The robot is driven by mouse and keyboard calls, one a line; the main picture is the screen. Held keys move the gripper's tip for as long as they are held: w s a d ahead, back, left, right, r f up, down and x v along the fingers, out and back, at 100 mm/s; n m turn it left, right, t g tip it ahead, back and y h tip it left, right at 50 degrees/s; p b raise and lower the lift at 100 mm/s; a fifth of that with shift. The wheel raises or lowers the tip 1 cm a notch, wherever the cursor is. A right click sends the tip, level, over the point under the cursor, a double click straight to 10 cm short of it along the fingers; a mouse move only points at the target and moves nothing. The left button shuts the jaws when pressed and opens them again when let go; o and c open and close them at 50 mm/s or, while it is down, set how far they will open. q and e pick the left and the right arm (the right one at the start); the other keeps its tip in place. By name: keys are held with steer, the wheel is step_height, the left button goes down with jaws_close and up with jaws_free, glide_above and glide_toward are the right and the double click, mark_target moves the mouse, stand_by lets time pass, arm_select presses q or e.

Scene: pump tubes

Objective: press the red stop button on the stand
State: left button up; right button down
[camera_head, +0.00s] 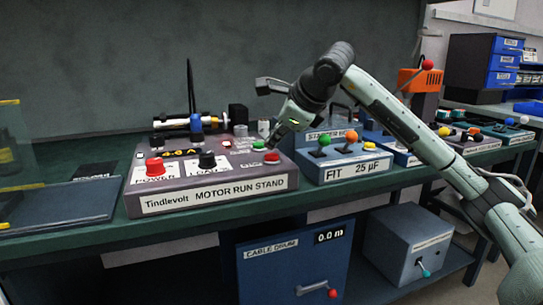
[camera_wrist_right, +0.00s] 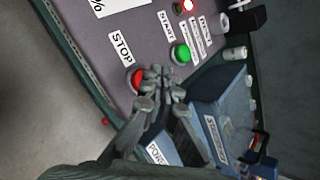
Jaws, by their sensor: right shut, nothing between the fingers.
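The motor run stand (camera_head: 215,193) is a grey-purple box on the green bench. Its red stop button (camera_head: 272,158) sits at the right end of the top, beside a green button (camera_head: 259,145). In the right wrist view the red stop button (camera_wrist_right: 136,78) lies by the STOP label, partly hidden by the fingers. The green button (camera_wrist_right: 181,53) is clear of them. My right gripper (camera_wrist_right: 160,75) is shut and empty, its tips right at the red button; I cannot tell whether they touch it. In the head view my right gripper (camera_head: 275,138) points down over the stand's right end. My left gripper is out of view.
A larger red POWER button (camera_head: 155,167) and a black knob (camera_head: 207,160) are on the stand's left part. A blue FIT box (camera_head: 345,165) with green and orange knobs stands close on the right. A dark blue tray (camera_head: 60,205) lies at left.

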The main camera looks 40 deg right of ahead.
mark_target(274, 156)
steer(key=shift+f, duration=0.4)
steer(key=shift+f+b, duration=0.65)
steer(key=shift+b, duration=0.05)
stand_by(0.6)
steer(key=shift+r, duration=0.1)
steer(key=shift+r+p, duration=0.95)
steer(key=shift+r, duration=0.05)
step_height(274, 156, up, 5)
steer(key=p, duration=0.4)
stand_by(0.8)
